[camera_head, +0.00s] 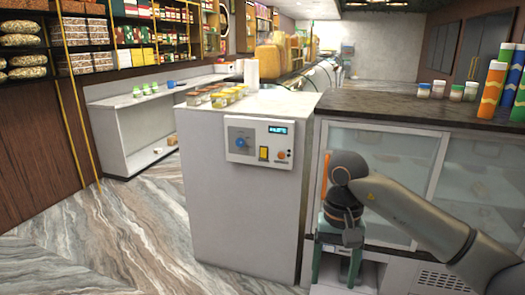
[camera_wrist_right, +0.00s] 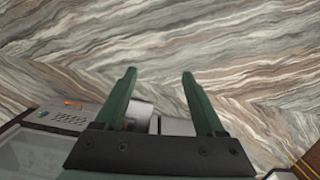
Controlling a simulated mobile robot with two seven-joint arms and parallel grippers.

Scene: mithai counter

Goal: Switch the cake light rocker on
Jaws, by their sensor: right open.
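A pale control panel (camera_head: 259,141) is on the front of the light grey counter block, near its top right. A yellow rocker (camera_head: 263,153) sits low in the middle of the panel, probably the cake light rocker; I cannot tell which way it is tipped. My right gripper (camera_head: 335,277) points down with green fingers, low and to the right of the panel, clear of the rocker. In the right wrist view its fingers (camera_wrist_right: 159,73) are apart with nothing gripped between them. My left gripper is not in view.
A blue knob (camera_head: 241,143), a lit display (camera_head: 278,130) and small round buttons (camera_head: 281,155) share the panel. A glass-fronted case (camera_head: 385,155) stands at the right behind my arm. Small food tubs (camera_head: 228,92) stand on the counter top. Marble floor (camera_head: 110,235) is open at the left.

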